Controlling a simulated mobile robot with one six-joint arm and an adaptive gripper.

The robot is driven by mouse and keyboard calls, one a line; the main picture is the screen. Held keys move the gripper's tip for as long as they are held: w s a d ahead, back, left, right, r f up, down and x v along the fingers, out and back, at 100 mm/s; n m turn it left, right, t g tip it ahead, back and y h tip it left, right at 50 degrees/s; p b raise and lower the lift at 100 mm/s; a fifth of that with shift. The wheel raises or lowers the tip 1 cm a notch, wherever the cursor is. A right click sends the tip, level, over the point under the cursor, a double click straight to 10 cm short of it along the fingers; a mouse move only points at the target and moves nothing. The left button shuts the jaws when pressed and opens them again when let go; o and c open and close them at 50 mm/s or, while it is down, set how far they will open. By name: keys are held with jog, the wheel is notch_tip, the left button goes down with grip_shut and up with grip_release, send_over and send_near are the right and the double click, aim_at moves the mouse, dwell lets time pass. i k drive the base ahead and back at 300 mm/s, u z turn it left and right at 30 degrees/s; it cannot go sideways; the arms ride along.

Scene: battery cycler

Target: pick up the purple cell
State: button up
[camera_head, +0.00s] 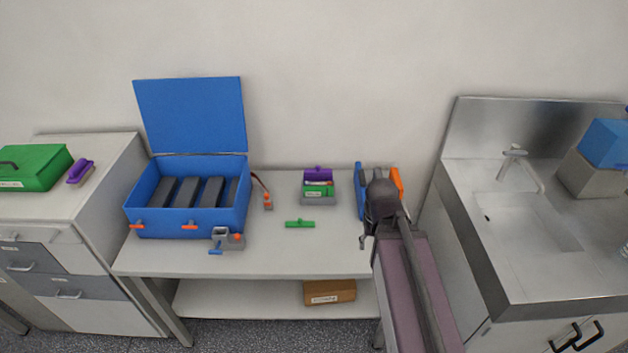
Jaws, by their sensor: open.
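Two purple things show. A purple block with a handle-like top (80,171) lies on the left cabinet beside the green case. A small purple part (318,175) stands upright at the back of a small grey and green holder (318,198) on the middle of the table. I cannot tell which one is the cell. My gripper (366,238) is open above the table's right end, to the right of the holder and apart from it. My arm hides part of what is behind it.
An open blue case (190,229) with dark slabs stands on the table's left half. A small grey device (227,239) sits before it. A green piece (300,223) lies in front of the holder. Blue and orange items (360,190) stand behind my gripper. A sink (528,220) is right.

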aim_at(305, 178)
jog(key=i, duration=0.9)
jog(key=z, duration=0.05)
